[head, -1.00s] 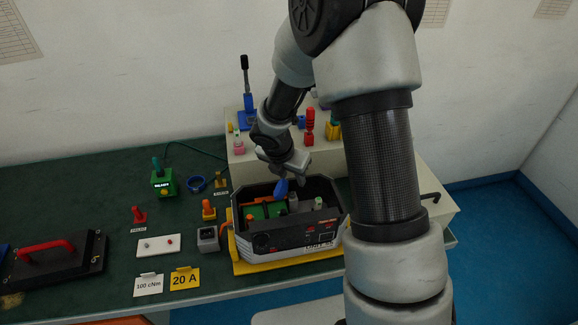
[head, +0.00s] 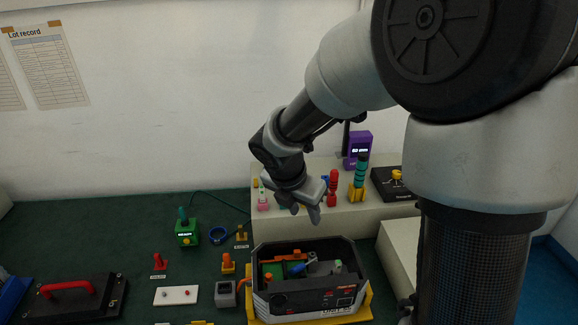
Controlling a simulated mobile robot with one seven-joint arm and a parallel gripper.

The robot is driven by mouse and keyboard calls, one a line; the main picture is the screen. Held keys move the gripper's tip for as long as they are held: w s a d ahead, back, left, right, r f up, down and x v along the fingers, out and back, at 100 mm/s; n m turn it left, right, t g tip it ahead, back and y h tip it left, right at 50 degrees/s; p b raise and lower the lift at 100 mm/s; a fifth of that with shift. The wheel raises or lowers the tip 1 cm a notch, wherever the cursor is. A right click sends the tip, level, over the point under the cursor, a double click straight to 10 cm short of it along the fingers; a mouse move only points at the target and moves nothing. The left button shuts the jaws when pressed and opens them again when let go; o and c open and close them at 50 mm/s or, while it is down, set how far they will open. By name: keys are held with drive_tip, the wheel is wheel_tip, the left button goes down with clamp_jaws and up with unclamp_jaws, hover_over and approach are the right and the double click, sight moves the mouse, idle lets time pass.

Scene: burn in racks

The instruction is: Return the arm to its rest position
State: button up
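My arm reaches in from the upper right of the head view and bends down over the bench. My gripper (head: 307,206) hangs above the back edge of the dark open case, pointing down. Its fingers are small and partly overlapped in this view, so I cannot tell how far apart they are. No object shows in it. The dark case (head: 318,303) sits on a yellow base below the gripper. A blue-handled part (head: 297,270) lies inside the case among green and orange parts.
A pale raised shelf (head: 340,214) behind the case carries a red tool (head: 333,188), a green-and-yellow tool (head: 359,180) and a purple device (head: 357,148). A green box (head: 187,233) and a black plate with a red handle (head: 70,298) stand left. Green bench top is clear at back left.

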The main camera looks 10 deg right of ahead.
drive_tip(key=s+d+r+m+y, duration=0.1)
drive_tip(key=s+r+m, duration=0.4)
drive_tip(key=m, duration=0.4)
drive_tip(key=s+d+r+m+t+y, duration=0.1)
drive_tip(key=s+r+m, duration=0.3)
drive_tip(key=s+m, duration=0.4)
drive_tip(key=s+d+r+m+t, duration=0.1)
drive_tip(key=s+r+m, duration=0.4)
drive_tip(key=m, duration=0.5)
drive_tip(key=shift+s+d+r+m+y, duration=0.3)
drive_tip(key=shift+s+d+m+y, duration=0.15)
drive_tip(key=shift+s, duration=0.65)
